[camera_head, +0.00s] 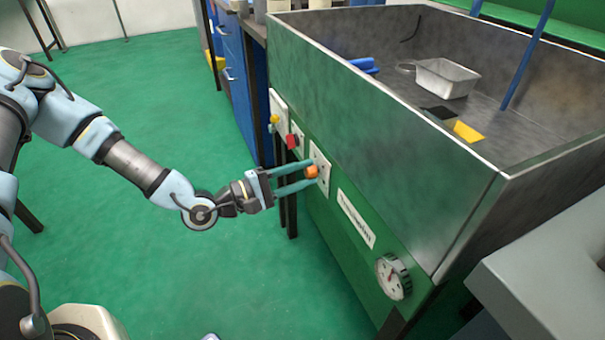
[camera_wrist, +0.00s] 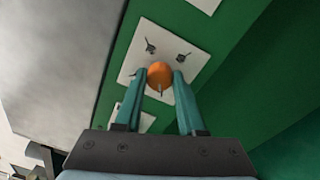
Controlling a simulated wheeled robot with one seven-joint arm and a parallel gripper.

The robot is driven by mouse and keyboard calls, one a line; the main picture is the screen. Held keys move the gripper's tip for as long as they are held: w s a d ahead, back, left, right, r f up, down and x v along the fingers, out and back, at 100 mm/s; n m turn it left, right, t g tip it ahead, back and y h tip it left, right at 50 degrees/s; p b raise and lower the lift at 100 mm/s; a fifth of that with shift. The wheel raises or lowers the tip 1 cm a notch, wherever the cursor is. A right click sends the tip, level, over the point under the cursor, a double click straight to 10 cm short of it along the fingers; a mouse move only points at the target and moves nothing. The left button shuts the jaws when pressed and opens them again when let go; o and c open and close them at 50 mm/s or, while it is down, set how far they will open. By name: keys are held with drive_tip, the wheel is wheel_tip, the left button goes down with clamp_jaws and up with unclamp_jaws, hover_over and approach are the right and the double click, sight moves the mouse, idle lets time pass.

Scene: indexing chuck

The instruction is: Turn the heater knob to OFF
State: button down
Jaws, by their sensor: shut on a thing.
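The heater knob is a small orange knob (camera_head: 312,172) on a white plate (camera_head: 320,160) on the green front panel of a metal tank. My gripper (camera_head: 306,178) reaches it from the left with its two teal fingers, one on each side, and is shut on the knob. In the wrist view, the orange knob (camera_wrist: 160,75) sits between the fingertips (camera_wrist: 162,78), with dark marks on the plate around it. The lettering at these marks is too small to read, so I cannot tell which setting the knob points to.
A yellow button (camera_head: 275,119) and a red switch (camera_head: 292,141) sit left of the plate. A white label (camera_head: 356,218) and a round dial (camera_head: 393,277) are to its right. The tank (camera_head: 390,140) holds a metal tray (camera_head: 447,78). Green floor (camera_head: 130,210) is open at left.

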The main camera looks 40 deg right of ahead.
drive_tip(key=c, duration=0.5)
unclamp_jaws()
drive_tip(key=shift+w+a, duration=0.1)
drive_tip(key=v, duration=1)
drive_tip(key=shift+a+b, duration=0.3)
drive_tip(key=shift+b, duration=0.1)
drive_tip(key=shift+w+f, duration=0.1)
drive_tip(key=shift+w, duration=0.05)
